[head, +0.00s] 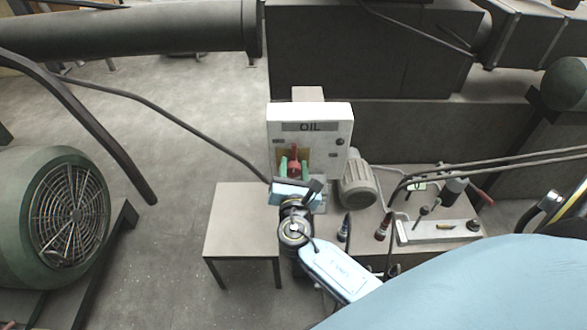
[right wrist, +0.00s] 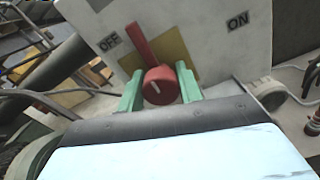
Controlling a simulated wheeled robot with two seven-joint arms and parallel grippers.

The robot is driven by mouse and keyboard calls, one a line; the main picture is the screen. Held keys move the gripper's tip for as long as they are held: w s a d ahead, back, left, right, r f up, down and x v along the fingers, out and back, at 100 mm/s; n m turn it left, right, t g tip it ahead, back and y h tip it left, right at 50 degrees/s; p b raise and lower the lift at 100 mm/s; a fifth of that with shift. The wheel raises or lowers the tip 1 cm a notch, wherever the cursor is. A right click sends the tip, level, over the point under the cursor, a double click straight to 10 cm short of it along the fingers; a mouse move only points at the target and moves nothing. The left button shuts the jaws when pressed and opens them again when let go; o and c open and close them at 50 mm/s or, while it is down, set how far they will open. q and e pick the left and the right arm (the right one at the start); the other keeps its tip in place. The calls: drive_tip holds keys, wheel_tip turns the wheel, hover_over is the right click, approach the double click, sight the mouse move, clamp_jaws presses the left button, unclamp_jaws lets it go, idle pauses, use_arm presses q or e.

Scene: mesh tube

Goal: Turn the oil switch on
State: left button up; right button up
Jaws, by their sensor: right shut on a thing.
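The oil switch is a red knob with a lever (right wrist: 143,45) on a white box marked OIL (head: 342,124). In the right wrist view the lever points up and leans toward the OFF label (right wrist: 108,43); the ON label (right wrist: 238,22) is at the right. The red switch also shows in the head view (head: 294,164). My right gripper (head: 294,171) is in front of the box, its green fingers on either side of the knob and shut on it. The fingers also show in the right wrist view (right wrist: 160,88). My left gripper is not in view.
The box stands at the back of a grey table (head: 240,222). A grey motor (head: 357,187) is close to its right, with tools and cables farther right. A large green fan motor (head: 50,215) stands at the left. The table's left part is clear.

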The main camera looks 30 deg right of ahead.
drive_tip(key=m+b, duration=0.2)
drive_tip(key=m, duration=0.1)
drive_tip(key=shift+f, duration=0.2)
drive_tip(key=m+b, duration=0.3)
drive_tip(key=m, duration=0.1)
drive_tip(key=shift+s+m+b, duration=0.1)
drive_tip(key=shift+m+b, duration=0.2)
drive_tip(key=shift+b, duration=0.1)
drive_tip(key=m+b, duration=0.5)
drive_tip(key=m, duration=0.1)
drive_tip(key=shift+d+f+m, duration=0.1)
drive_tip(key=shift+f+m, duration=0.05)
drive_tip(key=shift+m, duration=0.25)
drive_tip(key=shift+m+b, duration=0.55)
drive_tip(key=shift+m, duration=0.15)
drive_tip(key=shift+m+b, duration=0.35)
drive_tip(key=shift+m, duration=0.25)
drive_tip(key=o, duration=1)
